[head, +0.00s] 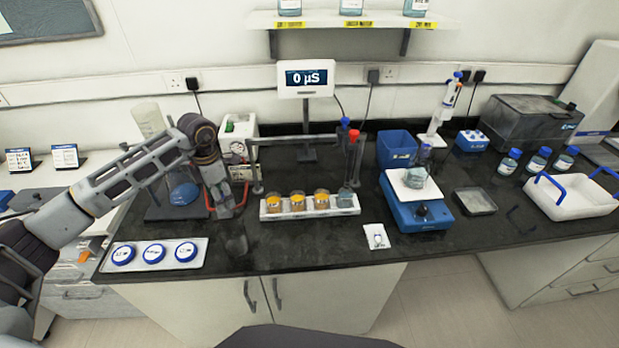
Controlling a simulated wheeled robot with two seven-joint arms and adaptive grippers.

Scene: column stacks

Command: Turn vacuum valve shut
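A white pump unit (239,129) with a round gauge and a small green part on top stands at the back left of the bench. No valve handle can be made out clearly; my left arm and gripper cover part of this area. My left gripper (226,211) points down in front of the pump unit, just above the dark bench top. Its fingers look spread, with nothing clearly held between them. A flask with blue liquid (184,194) stands left of the gripper, partly behind my arm. My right gripper is not in view.
A tray with blue-lidded dishes (197,263) lies at the front left. A blue balance (415,215) stands further right.

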